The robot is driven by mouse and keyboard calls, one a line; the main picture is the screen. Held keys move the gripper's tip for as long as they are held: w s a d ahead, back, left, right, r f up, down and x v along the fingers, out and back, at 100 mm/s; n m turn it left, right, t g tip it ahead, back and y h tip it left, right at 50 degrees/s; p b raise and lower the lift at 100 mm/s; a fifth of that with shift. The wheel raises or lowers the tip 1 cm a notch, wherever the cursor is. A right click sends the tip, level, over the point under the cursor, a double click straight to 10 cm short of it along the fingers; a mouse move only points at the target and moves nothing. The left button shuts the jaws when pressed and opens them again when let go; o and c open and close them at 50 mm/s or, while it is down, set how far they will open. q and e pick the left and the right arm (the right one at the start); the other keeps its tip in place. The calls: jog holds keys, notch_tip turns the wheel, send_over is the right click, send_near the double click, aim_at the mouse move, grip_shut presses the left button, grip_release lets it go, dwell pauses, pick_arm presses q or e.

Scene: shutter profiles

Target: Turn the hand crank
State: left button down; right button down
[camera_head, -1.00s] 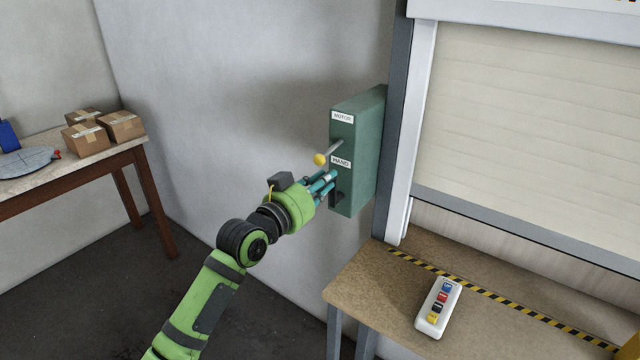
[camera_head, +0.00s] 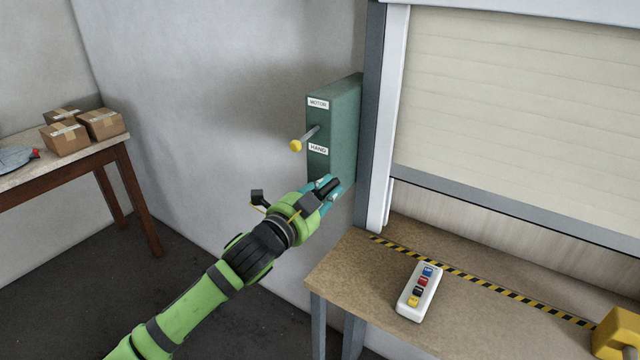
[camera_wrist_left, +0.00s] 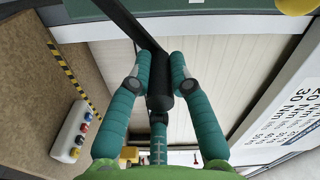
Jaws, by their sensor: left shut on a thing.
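The green drive box (camera_head: 340,115) hangs on the wall beside the shutter frame. It carries the labels MOTOR and HAND and a lever with a yellow knob (camera_head: 296,146) sticking out between them. The hand crank is mostly hidden by my gripper in the head view. In the left wrist view, its dark arm (camera_wrist_left: 118,18) comes in from the top and ends in a black grip (camera_wrist_left: 160,92). My left gripper (camera_head: 327,186) is at the lower front of the box. Its teal fingers (camera_wrist_left: 160,68) are shut on the black grip, one on each side. My right gripper is not in view.
A wooden bench (camera_head: 345,270) with a white push-button box (camera_head: 418,291) stands below the shutter (camera_head: 500,95). A yellow object (camera_head: 616,335) sits at the bench's right end. A table with cardboard boxes (camera_head: 102,124) is at left. The floor between is clear.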

pick_arm(q)
notch_tip(320, 180, down, 11)
jog(key=w+a+m+b, duration=0.2)
jog(key=m+b, duration=0.1)
jog(key=m, duration=1.7)
jog(key=shift+a+m, duration=0.35)
jog(key=shift+m, duration=0.05)
jog(key=shift+w, duration=0.1)
jog(key=c, duration=1.2)
grip_release()
jog(key=shift+o, duration=0.4)
jog(key=shift+f, duration=0.1)
